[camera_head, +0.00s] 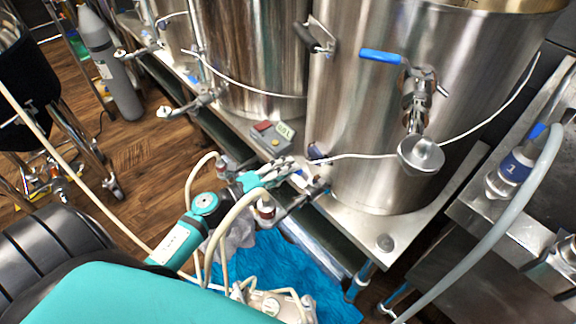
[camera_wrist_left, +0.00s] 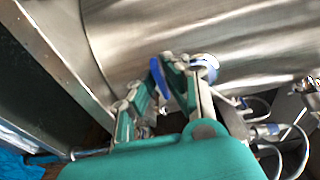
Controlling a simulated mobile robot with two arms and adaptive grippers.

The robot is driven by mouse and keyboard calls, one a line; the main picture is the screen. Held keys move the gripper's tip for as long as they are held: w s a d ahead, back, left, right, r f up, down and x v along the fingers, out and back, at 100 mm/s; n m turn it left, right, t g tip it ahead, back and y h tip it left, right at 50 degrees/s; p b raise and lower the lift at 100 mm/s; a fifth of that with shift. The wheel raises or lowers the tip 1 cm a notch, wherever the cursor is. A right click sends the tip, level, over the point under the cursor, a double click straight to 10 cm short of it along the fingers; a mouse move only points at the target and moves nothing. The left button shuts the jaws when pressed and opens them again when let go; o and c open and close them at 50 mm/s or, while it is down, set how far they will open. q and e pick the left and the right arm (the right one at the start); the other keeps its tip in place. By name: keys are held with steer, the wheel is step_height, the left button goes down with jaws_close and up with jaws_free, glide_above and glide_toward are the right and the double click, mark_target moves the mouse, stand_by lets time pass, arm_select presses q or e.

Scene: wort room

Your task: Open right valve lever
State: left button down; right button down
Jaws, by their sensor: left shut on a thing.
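My left gripper (camera_head: 292,167) reaches in from the left at the foot of the right steel kettle (camera_head: 345,110), beside its lower valve (camera_head: 318,186). A small blue lever (camera_head: 315,152) shows just past the fingertips. In the left wrist view, the fingers (camera_wrist_left: 160,90) are shut on the blue lever (camera_wrist_left: 157,76), whose rounded end stands out between them. The fingers hide most of the valve body. My right gripper is not in view.
A longer blue handle (camera_head: 381,56) sits higher on the kettle, above a round metal fitting (camera_head: 421,154). A grey control box (camera_head: 272,137) stands behind my gripper. White hoses run around the arm. A steel bench (camera_head: 470,215) is at right.

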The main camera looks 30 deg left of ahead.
arm_select(q)
steer(key=c, duration=1.4)
jaws_free()
steer(key=v, duration=1.2)
